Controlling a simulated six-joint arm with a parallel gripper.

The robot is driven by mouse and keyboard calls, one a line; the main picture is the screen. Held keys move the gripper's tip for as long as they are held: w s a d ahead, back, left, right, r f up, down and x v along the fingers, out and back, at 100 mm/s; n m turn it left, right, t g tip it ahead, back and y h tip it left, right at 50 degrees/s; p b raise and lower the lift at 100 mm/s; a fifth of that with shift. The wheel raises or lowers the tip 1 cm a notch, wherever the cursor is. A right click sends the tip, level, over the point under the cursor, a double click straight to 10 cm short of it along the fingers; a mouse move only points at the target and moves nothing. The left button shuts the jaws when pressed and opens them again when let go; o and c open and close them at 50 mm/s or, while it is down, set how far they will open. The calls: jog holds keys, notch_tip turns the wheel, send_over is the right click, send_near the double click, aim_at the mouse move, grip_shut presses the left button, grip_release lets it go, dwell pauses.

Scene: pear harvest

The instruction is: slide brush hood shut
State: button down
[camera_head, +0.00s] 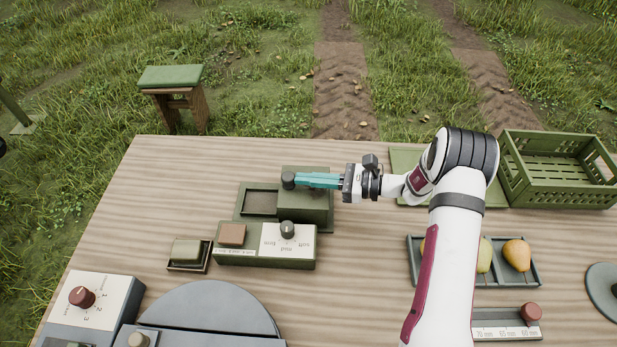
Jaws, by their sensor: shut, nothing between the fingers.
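The brush hood (312,207) is a green box-like cover with a dark round knob (288,180) at its upper left. It stands on the right part of a flat green base (243,229). A dark recess (261,202) lies uncovered in the base to the left of the hood. My gripper (299,180) reaches in from the right over the hood, its teal fingers shut and empty. Their tips are at the right side of the knob; I cannot tell whether they touch it. The fingers hide part of the hood's top.
A green control box (262,257) with a brown button and dial stands just in front. A pear tray (507,283) and green crate (558,185) are at the right. The table's back left is clear.

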jog(key=a, duration=1.2)
jog(key=shift+a, duration=0.1)
